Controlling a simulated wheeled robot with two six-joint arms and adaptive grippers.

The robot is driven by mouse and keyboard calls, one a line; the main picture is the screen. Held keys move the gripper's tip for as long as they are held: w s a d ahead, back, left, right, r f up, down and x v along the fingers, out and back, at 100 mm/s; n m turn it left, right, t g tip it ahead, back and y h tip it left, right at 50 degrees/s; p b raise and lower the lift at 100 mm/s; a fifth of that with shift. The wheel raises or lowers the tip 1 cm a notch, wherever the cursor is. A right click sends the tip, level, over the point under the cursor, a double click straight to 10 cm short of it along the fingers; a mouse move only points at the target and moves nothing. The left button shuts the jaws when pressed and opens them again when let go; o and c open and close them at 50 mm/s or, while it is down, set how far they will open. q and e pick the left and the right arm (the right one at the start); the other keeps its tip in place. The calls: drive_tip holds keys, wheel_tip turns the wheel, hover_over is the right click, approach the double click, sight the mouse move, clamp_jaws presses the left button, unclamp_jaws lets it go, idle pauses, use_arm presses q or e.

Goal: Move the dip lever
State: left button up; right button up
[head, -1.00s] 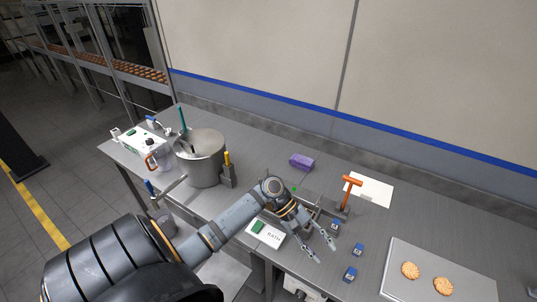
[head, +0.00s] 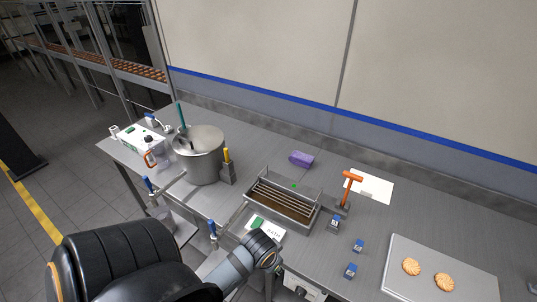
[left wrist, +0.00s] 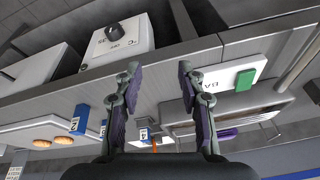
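The dip lever (head: 350,180), an orange T-shaped handle on a small base, stands upright at the right end of the bath (head: 302,222). The bath is a metal trough with brown contents and a wire rack. A small orange piece, likely the lever, shows between the finger bases in the left wrist view (left wrist: 154,146). My left gripper (left wrist: 157,72) is open and empty in the left wrist view. In the head view my left arm ends at the table's front edge near the BATH plate (head: 273,233), and its fingers are not visible. My right gripper is not in view.
Blue numbered blocks (head: 350,271) stand right of the bath. A tray (head: 465,283) with two biscuits lies at the right. A purple block (head: 301,158) and white sheet (head: 379,188) lie behind. A large pot (head: 200,165) stands left. A knobbed box (left wrist: 135,41) is below the table edge.

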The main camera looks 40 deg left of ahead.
use_arm(q)
wheel_tip(320, 180, down, 14)
drive_tip(key=a+b, duration=0.1)
drive_tip(key=b, duration=0.1)
drive_tip(key=shift+a+g+b, duration=0.25)
drive_tip(key=shift+g+b, duration=0.05)
drive_tip(key=shift+b, duration=0.1)
